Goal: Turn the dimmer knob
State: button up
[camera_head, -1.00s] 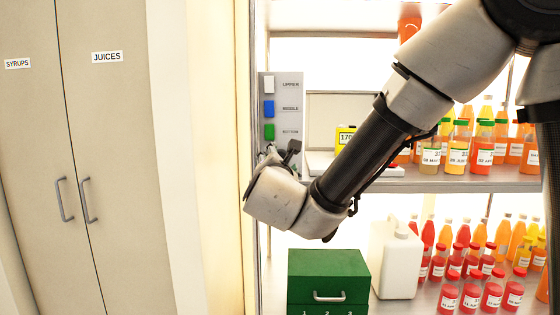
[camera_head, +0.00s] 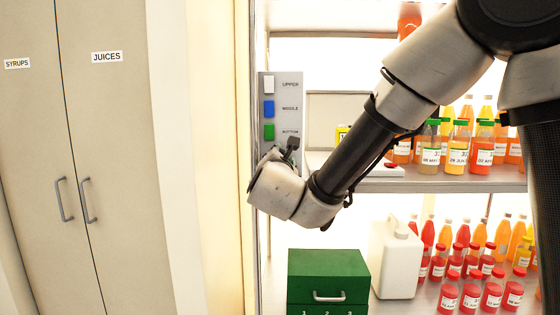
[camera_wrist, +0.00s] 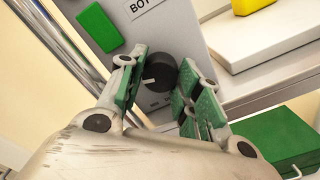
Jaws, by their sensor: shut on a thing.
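The black round dimmer knob (camera_wrist: 160,72), with a pale pointer mark, is on the grey switch panel (camera_wrist: 185,38) in the wrist view. My gripper (camera_wrist: 164,88) has its two green-padded fingers on either side of the knob and is shut on it. In the head view the panel (camera_head: 297,95) is at the left end of the shelf, and my gripper (camera_head: 290,150) is at its lower part. My wrist and gripper hide the knob there.
White, blue and green (camera_head: 269,132) switches sit above on the panel. A pale scale-like device (camera_head: 387,171) and juice bottles (camera_head: 457,150) are on the shelf to the right. Below are a green drawer box (camera_head: 329,265) and a white canister (camera_head: 397,262). Cabinet doors (camera_head: 100,190) stand left.

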jog(key=shift+n, duration=1.2)
jog(key=o, duration=1.1)
jog(key=shift+c, duration=0.2)
jog(key=shift+s, duration=0.15)
jog(key=s, duration=1.1)
jog(key=shift+s+a, duration=0.15)
jog(key=shift+s, duration=0.25)
jog(key=shift+f, duration=0.15)
